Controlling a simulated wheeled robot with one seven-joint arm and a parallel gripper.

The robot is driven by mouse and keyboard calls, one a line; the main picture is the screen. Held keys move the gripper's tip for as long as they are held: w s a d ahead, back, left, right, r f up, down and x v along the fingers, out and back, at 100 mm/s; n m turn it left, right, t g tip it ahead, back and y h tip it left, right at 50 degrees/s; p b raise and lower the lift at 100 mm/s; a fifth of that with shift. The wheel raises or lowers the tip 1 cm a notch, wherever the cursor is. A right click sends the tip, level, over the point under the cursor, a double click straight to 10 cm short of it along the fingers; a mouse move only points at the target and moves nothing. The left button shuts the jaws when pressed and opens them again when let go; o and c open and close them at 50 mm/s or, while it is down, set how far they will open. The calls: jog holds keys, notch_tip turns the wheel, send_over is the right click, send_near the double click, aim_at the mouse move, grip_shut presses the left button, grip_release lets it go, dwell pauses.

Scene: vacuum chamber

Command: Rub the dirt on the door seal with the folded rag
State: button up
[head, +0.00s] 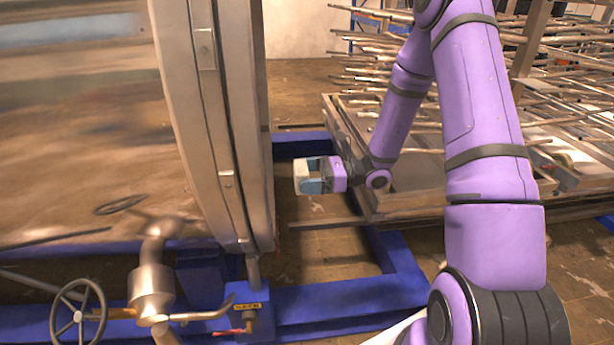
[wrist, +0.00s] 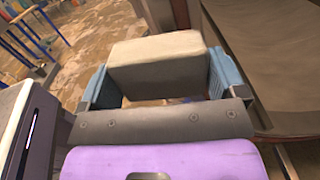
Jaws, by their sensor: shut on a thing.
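The folded rag is a pale beige block (wrist: 158,62), held between the blue fingers of my gripper (wrist: 160,85) in the wrist view. In the head view the rag (head: 301,176) shows at the tip of my gripper (head: 308,178), which points left toward the round chamber edge. The chamber's metal rim (head: 235,130) stands to the left of the rag with a visible gap between them in the picture. The door seal and the dirt on it cannot be made out in either view. A curved brown-grey surface (wrist: 270,60) lies right of my gripper in the wrist view.
A blue floor frame (head: 350,300) runs below the chamber and gripper. A handwheel (head: 78,315) and a metal valve pipe (head: 152,285) stand at lower left. A rack of metal rods (head: 560,75) fills the right behind my arm. Open floor shows at the back.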

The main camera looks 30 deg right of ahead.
jog(key=shift+s+a+r+g, duration=0.15)
jog(key=shift+s+r+g, duration=0.05)
jog(key=shift+s+g, duration=0.1)
jog(key=shift+x, duration=2.7)
jog(key=shift+x, duration=1)
jog(key=shift+w, duration=0.1)
jog(key=shift+w+d, duration=0.25)
jog(key=shift+w, duration=0.4)
jog(key=shift+w+d, duration=0.25)
jog(key=shift+w, duration=0.35)
jog(key=shift+w+d, duration=0.25)
jog(key=shift+w, duration=0.4)
jog(key=shift+s+a+r, duration=0.25)
jog(key=shift+s+r, duration=0.05)
jog(key=shift+s, duration=0.35)
jog(key=shift+s+a+r, duration=0.25)
jog(key=shift+s+r, duration=0.05)
jog(key=shift+s, duration=0.35)
jog(key=shift+s+a+r, duration=0.25)
jog(key=shift+s+r, duration=0.05)
jog(key=shift+s, duration=0.35)
jog(key=shift+r, duration=0.1)
